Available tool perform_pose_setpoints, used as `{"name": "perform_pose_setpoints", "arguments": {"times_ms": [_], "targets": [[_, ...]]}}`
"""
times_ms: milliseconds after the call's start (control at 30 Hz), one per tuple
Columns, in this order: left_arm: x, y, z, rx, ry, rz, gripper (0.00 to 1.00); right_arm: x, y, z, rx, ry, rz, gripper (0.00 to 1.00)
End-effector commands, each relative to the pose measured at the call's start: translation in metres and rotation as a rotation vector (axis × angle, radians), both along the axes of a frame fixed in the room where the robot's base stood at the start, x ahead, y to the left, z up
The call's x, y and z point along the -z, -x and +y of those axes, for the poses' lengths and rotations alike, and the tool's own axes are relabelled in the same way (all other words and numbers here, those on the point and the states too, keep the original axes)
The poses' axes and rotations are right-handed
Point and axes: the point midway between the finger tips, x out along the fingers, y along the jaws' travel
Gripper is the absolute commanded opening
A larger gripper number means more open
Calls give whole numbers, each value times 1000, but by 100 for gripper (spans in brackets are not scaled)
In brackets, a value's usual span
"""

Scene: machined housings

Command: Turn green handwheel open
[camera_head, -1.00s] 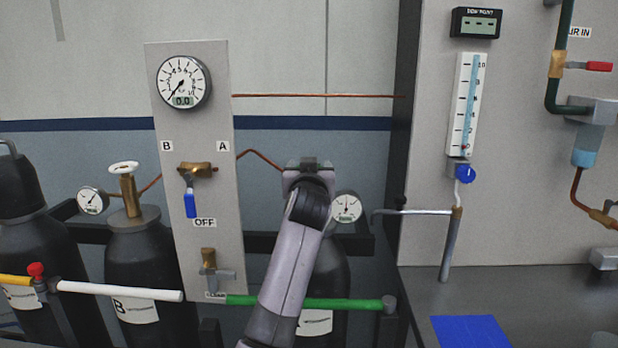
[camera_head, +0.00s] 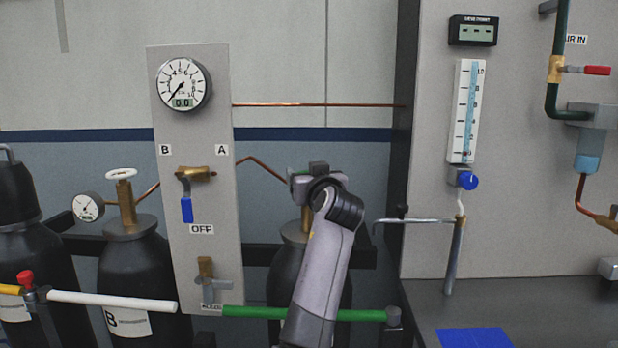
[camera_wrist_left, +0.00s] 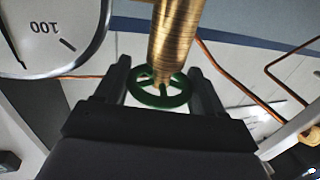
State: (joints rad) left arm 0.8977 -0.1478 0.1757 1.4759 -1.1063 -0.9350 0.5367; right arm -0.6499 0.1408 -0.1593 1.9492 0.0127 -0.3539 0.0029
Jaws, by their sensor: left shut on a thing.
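The green handwheel (camera_wrist_left: 150,100) shows in the left wrist view, between the two fingers of my left gripper (camera_wrist_left: 160,82), on the end of a brass valve stem (camera_wrist_left: 175,35). In the head view my left gripper (camera_head: 308,172) is at the top of the brass valve on the rear cylinder (camera_head: 285,275), right of the gauge panel. It is shut on the handwheel, which is mostly hidden there behind the gripper and wrist. My right gripper is not in view.
The grey panel (camera_head: 220,250) with a pressure gauge (camera_head: 183,84) and a blue lever (camera_head: 187,210) at OFF stands left of my arm. A green bar (camera_head: 255,312) crosses low. A black post (camera_head: 402,150) and a workbench (camera_head: 560,310) are to the right.

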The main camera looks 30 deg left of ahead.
Motion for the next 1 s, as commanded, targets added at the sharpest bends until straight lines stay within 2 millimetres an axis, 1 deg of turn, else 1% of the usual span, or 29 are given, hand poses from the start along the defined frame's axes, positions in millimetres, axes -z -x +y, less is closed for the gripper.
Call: {"name": "perform_pose_setpoints", "arguments": {"times_ms": [67,100,133,167,433,533,667,900,1000], "targets": [[1,0,0,-1,2,2,38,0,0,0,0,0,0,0],[1,0,0,-1,3,3,82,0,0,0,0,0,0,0],[1,0,0,-1,2,2,92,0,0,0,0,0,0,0],[1,0,0,-1,2,2,94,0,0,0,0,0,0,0],[1,0,0,0,1,1,94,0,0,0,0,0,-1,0],[1,3,-4,1,1,1,94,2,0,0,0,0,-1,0],[2,14,-16,2,2,-1,94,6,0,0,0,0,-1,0],[3,37,-42,2,3,0,94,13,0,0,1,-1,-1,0],[2,44,-49,1,1,1,94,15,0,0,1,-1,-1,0]]}}
